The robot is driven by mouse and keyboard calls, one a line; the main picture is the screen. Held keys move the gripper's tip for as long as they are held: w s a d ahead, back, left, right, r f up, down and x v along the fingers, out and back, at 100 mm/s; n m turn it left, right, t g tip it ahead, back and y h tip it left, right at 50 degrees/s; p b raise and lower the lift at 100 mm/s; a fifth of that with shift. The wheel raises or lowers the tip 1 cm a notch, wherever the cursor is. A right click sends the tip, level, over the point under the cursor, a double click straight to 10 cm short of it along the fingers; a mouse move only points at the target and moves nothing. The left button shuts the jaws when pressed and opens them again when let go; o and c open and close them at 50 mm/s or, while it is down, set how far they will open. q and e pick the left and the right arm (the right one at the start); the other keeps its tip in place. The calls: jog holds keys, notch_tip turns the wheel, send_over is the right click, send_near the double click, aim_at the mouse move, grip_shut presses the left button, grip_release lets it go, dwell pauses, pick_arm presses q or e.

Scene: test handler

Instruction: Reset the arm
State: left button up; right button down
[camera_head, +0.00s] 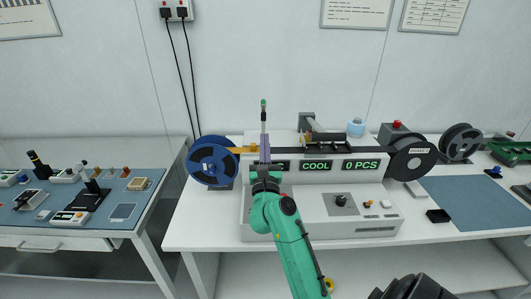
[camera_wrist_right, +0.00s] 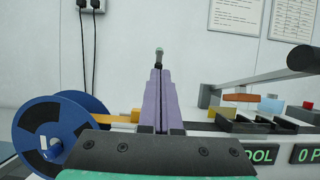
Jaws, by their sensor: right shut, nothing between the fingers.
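My right arm is green and reaches up from the bottom of the head view. Its right gripper (camera_head: 265,146) has purple fingers pointing up in front of the test handler (camera_head: 320,221). The fingers also show in the right wrist view (camera_wrist_right: 160,76), pressed together with nothing between them. They stand just right of the blue reel (camera_head: 212,161) and partly hide the left end of the handler's display. That display (camera_head: 316,166) reads "COOL" and "0 PCS". The wrist view shows the blue reel (camera_wrist_right: 38,125) at the left. My left gripper is not in view.
A thin signal pole (camera_head: 263,113) rises behind the fingers. A black reel (camera_head: 412,159) is at the handler's right end. A blue mat (camera_head: 475,203) lies on the right of the white bench. A second table (camera_head: 118,233) with small tools stands left, across a gap.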

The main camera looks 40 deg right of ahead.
jog(key=s+a+f+n+t+y, duration=0.1)
jog(key=a+f+n+t+y, duration=0.1)
jog(key=a+n+y, duration=0.9)
jog(key=s+a+f+n+t+y, duration=0.15)
jog(key=a+n+y, duration=0.55)
jog(key=n, duration=0.8)
jog(key=s+a+f+n+g+y, duration=0.2)
jog(key=s+a+f+n+g, duration=0.15)
jog(key=f+n, duration=0.25)
jog(key=s+a+f+n+g+y, duration=0.1)
jog(key=s+a+f+n+g, duration=0.1)
jog(key=f+n+g, duration=0.35)
jog(key=s+d+f+n+g+h, duration=0.35)
jog(key=s+f+g, duration=0.2)
jog(key=s, duration=0.25)
jog(key=s+d+f+n+g+h, duration=0.3)
jog(key=s+d+f+n+g, duration=0.1)
jog(key=s+f, duration=0.3)
jog(key=s+f+g, duration=0.1)
jog(key=s+f, duration=0.2)
jog(key=f, duration=2.1)
jog(key=s+d+f, duration=0.1)
jog(key=s+f, duration=0.6)
jog(key=s, duration=0.1)
jog(key=s+d+f+g, duration=0.1)
jog(key=s+d+f, duration=0.1)
jog(key=s+f, duration=0.5)
jog(key=shift+s+d+n+h, duration=0.25)
jog(key=shift+s+n+h, duration=0.15)
jog(key=shift+s, duration=0.4)
